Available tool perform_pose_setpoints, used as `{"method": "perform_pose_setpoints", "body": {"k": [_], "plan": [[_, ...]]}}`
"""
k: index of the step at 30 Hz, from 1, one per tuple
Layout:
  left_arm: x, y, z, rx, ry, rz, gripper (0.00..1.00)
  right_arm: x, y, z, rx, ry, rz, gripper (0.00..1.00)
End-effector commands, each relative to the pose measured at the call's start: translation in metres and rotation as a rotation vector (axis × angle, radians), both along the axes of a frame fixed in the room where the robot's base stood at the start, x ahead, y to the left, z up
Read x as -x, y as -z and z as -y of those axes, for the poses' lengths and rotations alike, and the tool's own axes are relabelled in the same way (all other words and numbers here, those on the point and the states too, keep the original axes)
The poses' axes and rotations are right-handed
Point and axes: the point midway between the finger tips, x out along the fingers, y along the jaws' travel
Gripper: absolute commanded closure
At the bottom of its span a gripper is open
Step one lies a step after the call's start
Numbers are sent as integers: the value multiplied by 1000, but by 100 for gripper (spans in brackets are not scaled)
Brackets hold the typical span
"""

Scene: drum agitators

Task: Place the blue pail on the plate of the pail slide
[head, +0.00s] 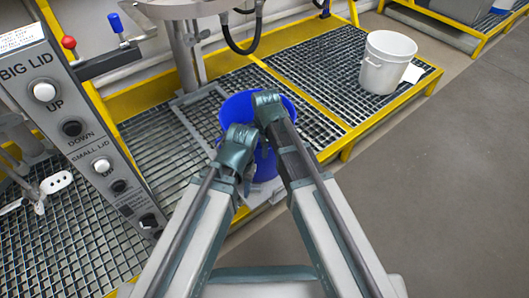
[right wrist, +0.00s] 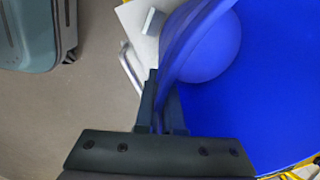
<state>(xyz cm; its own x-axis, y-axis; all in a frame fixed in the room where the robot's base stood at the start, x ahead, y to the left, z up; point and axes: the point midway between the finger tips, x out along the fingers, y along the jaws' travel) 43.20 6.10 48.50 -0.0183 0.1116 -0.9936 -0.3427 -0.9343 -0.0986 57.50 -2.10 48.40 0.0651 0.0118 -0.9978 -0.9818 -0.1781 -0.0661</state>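The blue pail (head: 236,108) stands upright in front of me between my two arms, in the middle of the head view. My right gripper (head: 268,106) is at its right rim. In the right wrist view, the fingers of this gripper (right wrist: 168,112) are closed on the wall of the blue pail (right wrist: 265,90), which fills the right side. My left gripper (head: 236,150) is at the near left side of the pail; its fingers are hidden. The grey slide plate (head: 266,192) shows under and in front of the pail. I cannot tell whether the pail touches it.
A control panel (head: 85,130) with several buttons slopes along the left. A steel column (head: 186,55) rises behind the pail. A white pail (head: 387,64) stands on the yellow-edged grating (head: 325,70) to the right. Open grey floor (head: 445,170) lies at right.

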Motion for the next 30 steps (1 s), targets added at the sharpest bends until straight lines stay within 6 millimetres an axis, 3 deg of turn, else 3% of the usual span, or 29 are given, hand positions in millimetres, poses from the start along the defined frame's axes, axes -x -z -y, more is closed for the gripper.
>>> {"method": "perform_pose_setpoints", "body": {"k": [6, 12, 23, 30], "plan": [[0, 4, 0, 0, 0, 0, 53, 0, 3, 0, 0, 0, 1, 100], [0, 2, 0, 0, 0, 0, 53, 0, 2, 0, 0, 0, 0, 65], [0, 0, 0, 0, 0, 0, 53, 0, 0, 0, 0, 0, 0, 65], [0, -15, 0, -1, -2, 0, 53, 1, -15, 0, 0, 0, 0, 65]]}}
